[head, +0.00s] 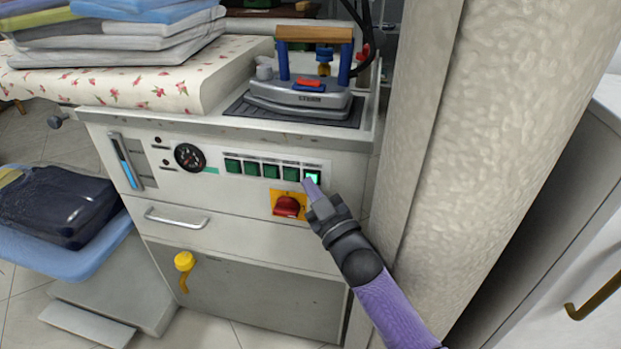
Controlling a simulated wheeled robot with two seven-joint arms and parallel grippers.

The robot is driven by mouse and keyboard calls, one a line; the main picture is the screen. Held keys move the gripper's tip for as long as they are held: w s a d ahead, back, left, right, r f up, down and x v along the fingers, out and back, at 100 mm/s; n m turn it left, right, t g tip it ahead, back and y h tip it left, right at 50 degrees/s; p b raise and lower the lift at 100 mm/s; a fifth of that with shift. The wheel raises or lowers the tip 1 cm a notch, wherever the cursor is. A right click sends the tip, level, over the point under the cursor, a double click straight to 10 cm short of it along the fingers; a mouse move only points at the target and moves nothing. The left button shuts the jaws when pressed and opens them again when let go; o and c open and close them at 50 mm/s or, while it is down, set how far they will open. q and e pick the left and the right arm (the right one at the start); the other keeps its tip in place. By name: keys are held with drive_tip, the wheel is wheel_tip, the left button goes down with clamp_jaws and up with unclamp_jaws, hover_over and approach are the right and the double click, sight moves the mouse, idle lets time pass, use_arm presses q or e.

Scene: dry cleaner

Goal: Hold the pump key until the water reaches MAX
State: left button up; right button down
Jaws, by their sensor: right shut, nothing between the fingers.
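The pump key (312,177) is the rightmost in a row of green keys on the white front panel, and it is lit brighter than the others. My right gripper (309,184) is shut and empty, with its tip at the lower edge of this key; it appears to touch it. The water gauge (125,161) is an upright tube at the panel's left end with blue in it. My left gripper is not in view.
A red knob (287,206) on a yellow plate sits just below the keys. A pressure dial (189,157) is left of them. An iron (302,88) stands on top. A beige pillar (470,130) stands close to the right of my arm.

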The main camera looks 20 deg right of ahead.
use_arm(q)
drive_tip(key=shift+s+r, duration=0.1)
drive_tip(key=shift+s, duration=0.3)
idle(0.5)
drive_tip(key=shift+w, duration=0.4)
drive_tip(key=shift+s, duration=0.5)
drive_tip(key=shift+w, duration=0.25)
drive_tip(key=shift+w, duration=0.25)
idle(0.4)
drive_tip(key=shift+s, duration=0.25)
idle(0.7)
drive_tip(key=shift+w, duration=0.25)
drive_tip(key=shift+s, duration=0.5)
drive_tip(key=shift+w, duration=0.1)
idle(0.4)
